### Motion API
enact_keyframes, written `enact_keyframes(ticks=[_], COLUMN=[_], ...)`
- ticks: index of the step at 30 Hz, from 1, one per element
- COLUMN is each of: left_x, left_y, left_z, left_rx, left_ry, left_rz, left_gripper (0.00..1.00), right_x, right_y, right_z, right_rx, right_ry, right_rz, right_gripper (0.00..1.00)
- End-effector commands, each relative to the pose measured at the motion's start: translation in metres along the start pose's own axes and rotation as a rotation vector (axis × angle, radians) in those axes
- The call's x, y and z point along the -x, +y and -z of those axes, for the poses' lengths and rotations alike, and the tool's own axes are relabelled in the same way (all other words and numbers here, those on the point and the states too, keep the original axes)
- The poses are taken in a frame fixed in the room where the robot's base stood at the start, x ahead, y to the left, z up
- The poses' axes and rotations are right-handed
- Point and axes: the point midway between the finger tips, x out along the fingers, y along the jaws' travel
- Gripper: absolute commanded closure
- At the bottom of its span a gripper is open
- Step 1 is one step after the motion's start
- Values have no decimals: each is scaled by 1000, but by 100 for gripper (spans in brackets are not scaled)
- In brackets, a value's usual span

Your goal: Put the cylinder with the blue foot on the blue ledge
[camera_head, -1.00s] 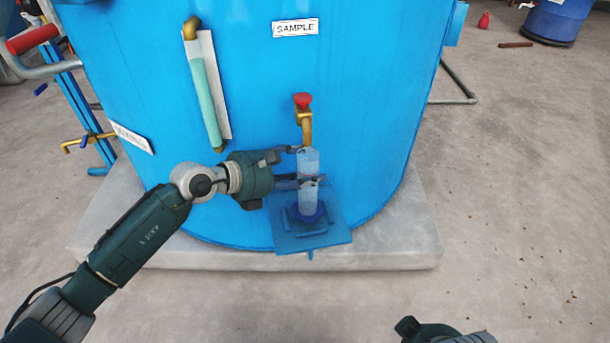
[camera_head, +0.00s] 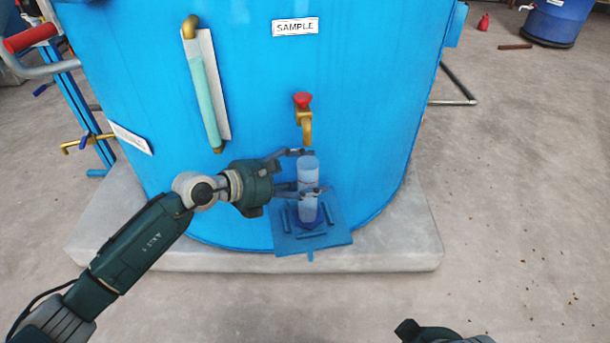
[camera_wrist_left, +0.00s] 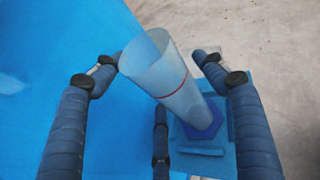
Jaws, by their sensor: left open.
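The clear cylinder with the blue foot (camera_head: 308,182) stands on the blue ledge (camera_head: 335,238) that juts from the blue tank, below the brass tap with the red knob. In the left wrist view the cylinder (camera_wrist_left: 172,85) has a red ring, and its blue foot rests on the ledge (camera_wrist_left: 197,163). My left gripper (camera_head: 308,172) is around the cylinder, its fingers open; in the wrist view the fingers (camera_wrist_left: 160,68) lie to either side with gaps. Only a dark part of my right arm shows at the bottom edge; its gripper's fingers are not seen.
The large blue tank (camera_head: 370,90) stands on a concrete plinth (camera_head: 400,245). The tap (camera_head: 305,120) is directly above the cylinder. A sight tube (camera_head: 207,100) is to the left on the tank.

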Motion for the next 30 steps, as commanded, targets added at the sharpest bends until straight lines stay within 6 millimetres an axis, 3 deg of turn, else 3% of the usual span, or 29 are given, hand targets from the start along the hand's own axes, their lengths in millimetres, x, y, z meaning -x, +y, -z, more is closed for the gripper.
enact_keyframes(ticks=[18, 24, 30], left_x=[109, 121, 119], left_y=[1, 0, -6], left_z=[-1, -2, -10], left_rx=[0, 0, 30], left_ry=[1, -1, -37], left_rz=[-2, 0, 7], left_gripper=[29, 29, 29], right_x=[13, 13, 13], right_y=[1, 1, 1], right_z=[3, 3, 3], right_rx=[0, 0, 0], right_ry=[-5, -5, -5], right_rz=[0, 0, 0], right_gripper=[60, 60, 60])
